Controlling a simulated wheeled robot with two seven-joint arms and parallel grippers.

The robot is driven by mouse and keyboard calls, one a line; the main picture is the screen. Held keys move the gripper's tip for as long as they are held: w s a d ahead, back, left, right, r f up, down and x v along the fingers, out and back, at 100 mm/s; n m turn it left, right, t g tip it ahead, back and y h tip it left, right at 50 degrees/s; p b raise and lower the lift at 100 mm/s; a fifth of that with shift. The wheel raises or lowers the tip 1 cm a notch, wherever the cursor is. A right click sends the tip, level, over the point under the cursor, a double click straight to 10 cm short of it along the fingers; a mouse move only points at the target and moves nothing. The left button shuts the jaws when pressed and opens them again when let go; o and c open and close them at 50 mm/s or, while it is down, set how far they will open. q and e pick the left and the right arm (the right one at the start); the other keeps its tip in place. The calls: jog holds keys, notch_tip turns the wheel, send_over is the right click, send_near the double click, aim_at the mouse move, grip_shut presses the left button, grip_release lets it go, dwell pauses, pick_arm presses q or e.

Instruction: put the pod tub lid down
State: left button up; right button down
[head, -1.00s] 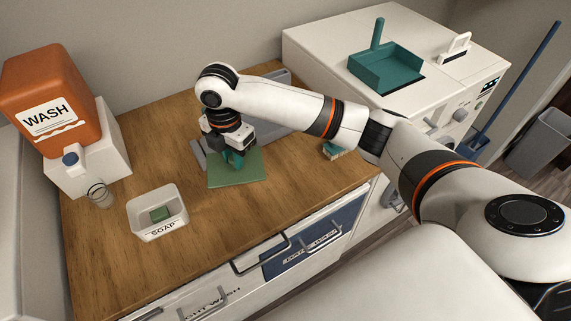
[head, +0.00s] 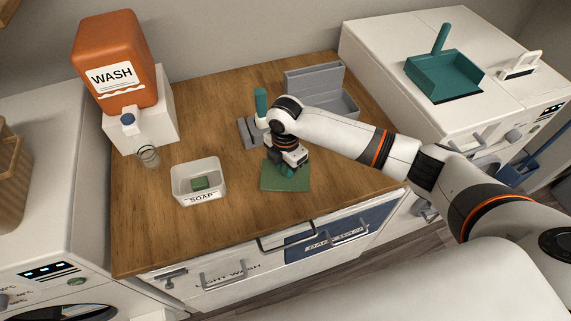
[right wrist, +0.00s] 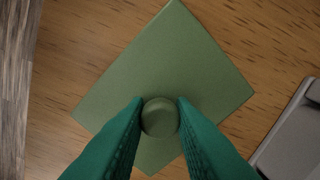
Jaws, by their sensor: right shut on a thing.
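The pod tub lid is a flat green square (head: 285,181) with a small round knob on top. It is level near the front middle of the wooden counter. My right gripper (head: 283,171) points straight down over it. In the right wrist view its teal fingers (right wrist: 159,118) are shut on the knob, and the lid (right wrist: 170,70) spreads out beneath them. I cannot tell whether the lid touches the counter or hangs just above it. My left gripper is out of view.
A white SOAP box (head: 186,198) with a green block stands to the left. A grey open tub (head: 335,101) stands behind my arm. A teal-handled grey tool (head: 261,105) is behind the lid. An orange WASH container (head: 110,60) is at back left. Counter (head: 160,235) is bare at front left.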

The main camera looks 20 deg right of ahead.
jog(key=c, duration=1.2)
grip_release()
jog(key=shift+f, duration=0.1)
jog(key=shift+c, duration=0.2)
notch_tip(320, 180, up, 12)
jog(key=b, duration=0.2)
